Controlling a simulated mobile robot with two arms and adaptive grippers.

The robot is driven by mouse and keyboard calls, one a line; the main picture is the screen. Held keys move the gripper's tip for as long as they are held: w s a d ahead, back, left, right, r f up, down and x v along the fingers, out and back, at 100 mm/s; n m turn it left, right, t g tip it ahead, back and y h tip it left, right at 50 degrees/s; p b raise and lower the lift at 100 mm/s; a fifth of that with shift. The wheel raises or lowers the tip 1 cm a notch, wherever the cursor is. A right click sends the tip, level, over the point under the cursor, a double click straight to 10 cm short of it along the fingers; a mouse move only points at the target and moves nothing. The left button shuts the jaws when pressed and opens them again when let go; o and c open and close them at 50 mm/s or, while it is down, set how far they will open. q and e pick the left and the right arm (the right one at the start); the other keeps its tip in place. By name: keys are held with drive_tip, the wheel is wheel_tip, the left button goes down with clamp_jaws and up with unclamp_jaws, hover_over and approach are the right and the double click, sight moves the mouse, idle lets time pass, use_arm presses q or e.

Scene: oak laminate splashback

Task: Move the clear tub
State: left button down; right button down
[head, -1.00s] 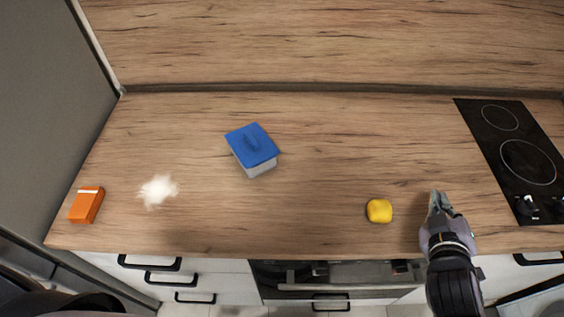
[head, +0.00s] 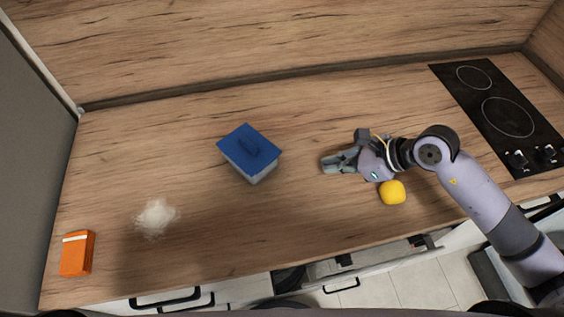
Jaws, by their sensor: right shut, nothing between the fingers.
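The clear tub (head: 264,175) with a blue lid (head: 249,149) stands on the wooden counter, left of the middle in the head view. Its pale wall shows under the lid. My right gripper (head: 326,164) is to the right of the tub, apart from it, with its fingers pointing left toward it. It is shut and empty. My left gripper is not in view.
A yellow object (head: 393,192) lies just below my right wrist. A white powdery patch (head: 156,217) and an orange box (head: 77,253) are at the left. A black hob (head: 497,113) is at the right. The counter (head: 230,235) in front of the tub is clear.

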drive_tip(key=p+x, duration=0.3)
drive_tip(key=x, duration=0.6)
drive_tip(key=shift+a, duration=0.15)
drive_tip(key=a+p, duration=0.1)
drive_tip(key=w+a+p, duration=0.1)
drive_tip(key=a, duration=0.1)
drive_tip(key=shift+w+f, duration=0.15)
drive_tip(key=shift+w+a+f, duration=0.15)
drive_tip(key=shift+w+a, duration=0.05)
drive_tip(key=shift+a, duration=0.2)
drive_tip(key=shift+d, duration=0.1)
